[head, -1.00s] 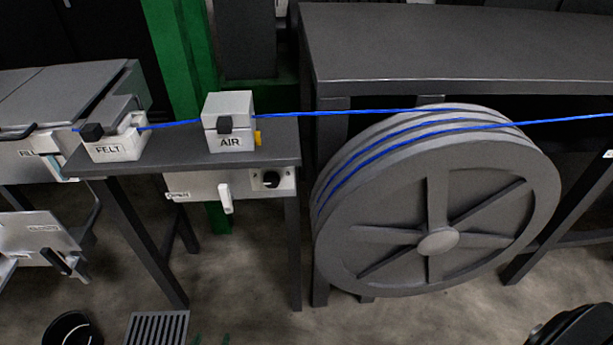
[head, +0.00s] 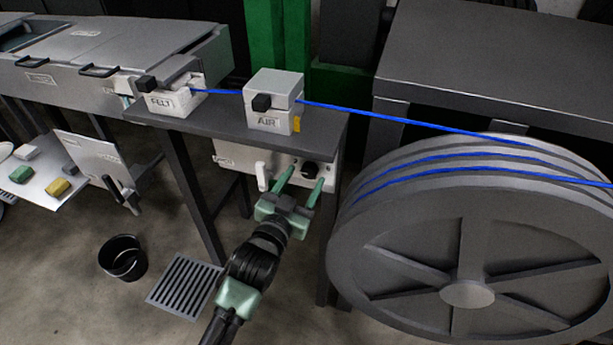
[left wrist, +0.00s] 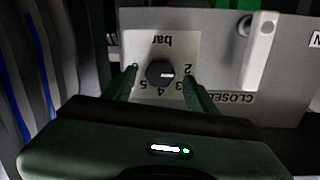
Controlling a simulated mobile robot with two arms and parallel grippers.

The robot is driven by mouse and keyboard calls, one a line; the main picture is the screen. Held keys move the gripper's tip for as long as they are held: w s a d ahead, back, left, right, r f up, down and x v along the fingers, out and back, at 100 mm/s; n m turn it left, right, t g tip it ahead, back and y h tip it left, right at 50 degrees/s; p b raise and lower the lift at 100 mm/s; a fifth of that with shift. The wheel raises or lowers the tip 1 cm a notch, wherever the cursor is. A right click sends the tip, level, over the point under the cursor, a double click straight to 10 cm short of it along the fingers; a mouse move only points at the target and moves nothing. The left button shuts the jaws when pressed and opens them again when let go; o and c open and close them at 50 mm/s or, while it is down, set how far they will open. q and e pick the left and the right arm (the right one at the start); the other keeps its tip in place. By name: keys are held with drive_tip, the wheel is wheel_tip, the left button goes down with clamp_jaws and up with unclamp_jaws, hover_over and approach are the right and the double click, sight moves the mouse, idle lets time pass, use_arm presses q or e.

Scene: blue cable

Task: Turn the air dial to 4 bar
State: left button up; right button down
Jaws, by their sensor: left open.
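The air dial, a dark round knob (head: 310,170), sits on the light panel under the table that bears the AIR box (head: 273,102). In the left wrist view the knob (left wrist: 160,73) shows upside down on a white "bar" scale (left wrist: 165,50) numbered from 2 upward. Its white mark points right, close to the 2. My left gripper (head: 300,181) is open, and its fingers reach toward the panel. In the left wrist view its fingertips (left wrist: 159,79) lie on either side of the knob, with gaps visible. My right gripper is out of view.
A white lever (left wrist: 258,50) beside the word CLOSED is close to the dial. A large cable drum (head: 467,294) stands to the right. A blue cable (head: 400,119) runs above. A black bucket (head: 123,258) and a floor grate (head: 185,286) lie below left.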

use_arm(q)
drive_tip(key=shift+w+d, duration=0.25)
drive_tip(key=shift+w, duration=0.35)
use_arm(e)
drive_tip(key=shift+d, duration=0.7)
use_arm(q)
clamp_jaws()
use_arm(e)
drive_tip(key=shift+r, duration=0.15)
